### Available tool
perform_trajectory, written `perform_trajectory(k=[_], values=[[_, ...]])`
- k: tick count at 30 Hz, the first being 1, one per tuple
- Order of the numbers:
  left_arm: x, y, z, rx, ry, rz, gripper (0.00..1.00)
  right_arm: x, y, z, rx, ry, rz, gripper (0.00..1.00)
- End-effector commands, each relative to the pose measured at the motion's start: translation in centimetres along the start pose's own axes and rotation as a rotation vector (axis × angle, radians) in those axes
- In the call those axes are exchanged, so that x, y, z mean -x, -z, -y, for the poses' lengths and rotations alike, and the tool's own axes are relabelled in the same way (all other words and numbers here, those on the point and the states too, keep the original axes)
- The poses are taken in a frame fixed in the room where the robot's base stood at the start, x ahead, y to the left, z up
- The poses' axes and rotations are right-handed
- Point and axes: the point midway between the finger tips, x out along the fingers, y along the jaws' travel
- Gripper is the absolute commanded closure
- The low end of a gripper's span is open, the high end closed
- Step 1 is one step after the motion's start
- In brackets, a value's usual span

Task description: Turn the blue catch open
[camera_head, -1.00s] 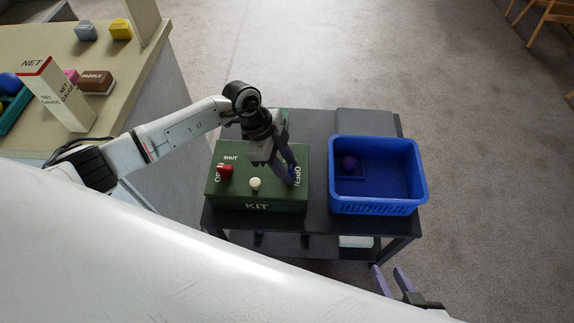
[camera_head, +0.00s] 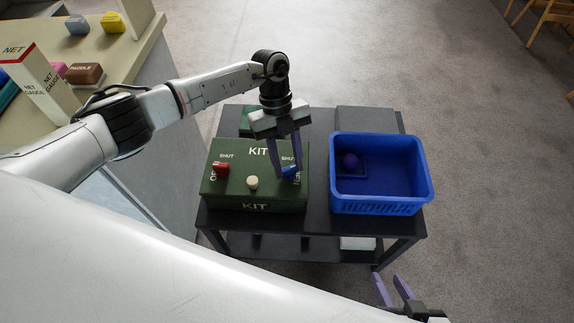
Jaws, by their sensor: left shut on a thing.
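A green box marked KIT (camera_head: 228,200) sits on the dark table, with a red catch (camera_head: 221,168), a cream knob (camera_head: 253,183) and a blue catch (camera_head: 289,171) on its top. SHUT is printed above each catch. My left gripper (camera_head: 288,174) points down at the right side of the box and is shut on the blue catch, whose sides its fingers partly hide. My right gripper (camera_head: 393,279) is apart from the box, in front of the table at the lower right, with its fingers spread and nothing between them.
At left, a beige counter (camera_head: 101,58) bears a NET GAUGE block (camera_head: 40,83), a brown PADDLE block (camera_head: 85,74) and other small blocks.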

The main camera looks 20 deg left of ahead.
Motion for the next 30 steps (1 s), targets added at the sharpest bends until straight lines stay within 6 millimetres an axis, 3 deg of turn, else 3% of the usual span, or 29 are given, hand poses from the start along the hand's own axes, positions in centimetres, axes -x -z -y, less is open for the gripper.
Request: perform_trajectory(k=[15,30], values=[[-0.17,-0.02,0.32,-0.349,-0.145,0.001,0.90,-1.17,-0.56,0.00,-0.025,0.009,-0.039,0.69],[-0.04,0.08,0.33,-0.435,-0.181,0.000,0.90,-1.08,-0.51,0.40,-0.048,0.013,-0.049,0.69]])
